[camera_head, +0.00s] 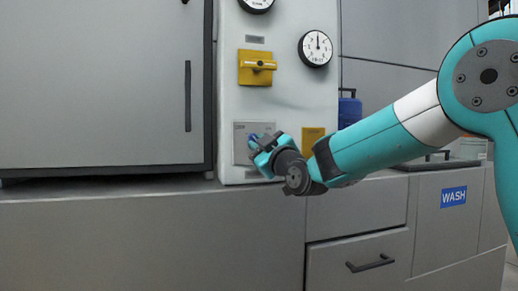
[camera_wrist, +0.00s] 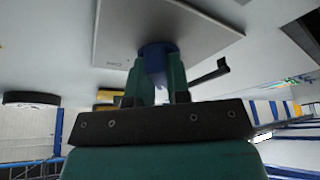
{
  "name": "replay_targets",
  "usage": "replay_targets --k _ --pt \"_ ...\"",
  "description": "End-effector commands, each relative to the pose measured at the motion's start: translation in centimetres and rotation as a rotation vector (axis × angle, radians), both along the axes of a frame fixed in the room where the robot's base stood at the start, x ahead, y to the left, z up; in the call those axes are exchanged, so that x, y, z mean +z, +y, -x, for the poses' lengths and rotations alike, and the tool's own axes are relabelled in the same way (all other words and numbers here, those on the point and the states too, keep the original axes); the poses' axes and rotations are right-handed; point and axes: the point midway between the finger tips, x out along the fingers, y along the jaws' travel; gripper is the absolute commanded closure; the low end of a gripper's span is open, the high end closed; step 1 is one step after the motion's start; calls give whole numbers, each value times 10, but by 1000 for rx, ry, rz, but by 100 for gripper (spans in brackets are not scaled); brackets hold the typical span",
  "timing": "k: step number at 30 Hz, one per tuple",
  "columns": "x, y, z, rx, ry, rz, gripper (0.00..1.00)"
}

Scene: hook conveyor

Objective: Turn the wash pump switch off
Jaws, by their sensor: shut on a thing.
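A blue knob (camera_head: 252,140) sits on a light grey plate (camera_head: 240,150) low on the white panel.
A yellow switch (camera_head: 258,65) is above on the same panel, with a round gauge (camera_head: 315,48) to its right. A yellow plate (camera_head: 310,138) is just right of my gripper. A blue container (camera_head: 349,108) stands behind my arm. A counter with a drawer handle (camera_head: 370,263) runs below.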

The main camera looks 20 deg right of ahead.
Motion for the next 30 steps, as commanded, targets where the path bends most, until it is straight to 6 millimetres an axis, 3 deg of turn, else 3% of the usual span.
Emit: replay_targets --k 6,15,16,18,30 --pt "-1 -1 0 -1 -3 122 100" --pt "0 -1 0 -1 -2 132 100" --pt "0 -1 0 -1 -2 132 76" --pt "0 -1 0 -1 -2 131 60" --pt "-1 -3 7 0 -3 129 57"
